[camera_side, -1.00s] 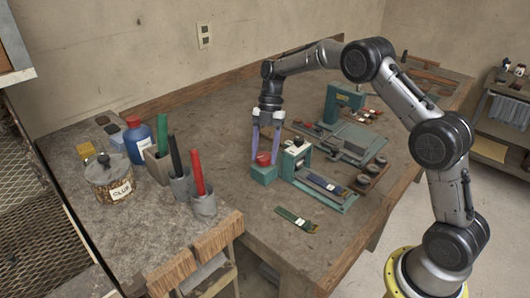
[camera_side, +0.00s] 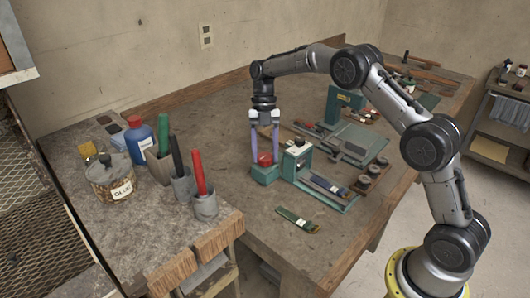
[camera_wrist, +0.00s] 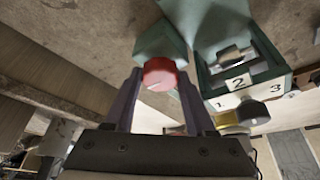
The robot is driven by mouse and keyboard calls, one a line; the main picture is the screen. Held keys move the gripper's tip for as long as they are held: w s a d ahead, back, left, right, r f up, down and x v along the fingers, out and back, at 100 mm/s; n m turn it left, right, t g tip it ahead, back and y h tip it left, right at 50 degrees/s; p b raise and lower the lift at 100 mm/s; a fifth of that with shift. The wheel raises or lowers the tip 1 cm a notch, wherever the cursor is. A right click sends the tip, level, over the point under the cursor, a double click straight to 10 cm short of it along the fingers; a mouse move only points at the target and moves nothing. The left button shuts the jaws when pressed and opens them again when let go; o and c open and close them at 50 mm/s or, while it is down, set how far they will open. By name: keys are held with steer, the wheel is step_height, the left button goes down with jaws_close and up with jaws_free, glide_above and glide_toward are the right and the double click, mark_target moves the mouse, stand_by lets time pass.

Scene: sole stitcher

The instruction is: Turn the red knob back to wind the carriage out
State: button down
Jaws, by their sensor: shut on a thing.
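The red knob (camera_side: 265,159) sits on top of a small teal block (camera_side: 264,176) on the bench. It also shows in the wrist view (camera_wrist: 160,74), between the fingers. My gripper (camera_side: 265,155) points down from above, with its two purple fingers on either side of the knob, shut on it. The teal stitcher (camera_side: 297,160) stands just right of the block. Its rail (camera_side: 325,190) reaches toward the front right with a dark piece on it. In the wrist view, its side (camera_wrist: 240,82) carries the numbers 1, 2 and 3.
A green strip (camera_side: 297,220) lies on the bench in front. Holders with green, black and red rods (camera_side: 202,190), a blue bottle (camera_side: 139,140) and a glue jar (camera_side: 110,178) stand at left. Another teal machine (camera_side: 343,104) stands behind. Bare bench lies left of the block.

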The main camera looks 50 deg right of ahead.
steer(key=shift+d, duration=0.1)
steer(key=shift+c, duration=1.2)
jaws_free()
steer(key=v, duration=1.3)
steer(key=shift+r, duration=0.25)
steer(key=shift+w+d, duration=0.1)
steer(key=shift+w, duration=0.05)
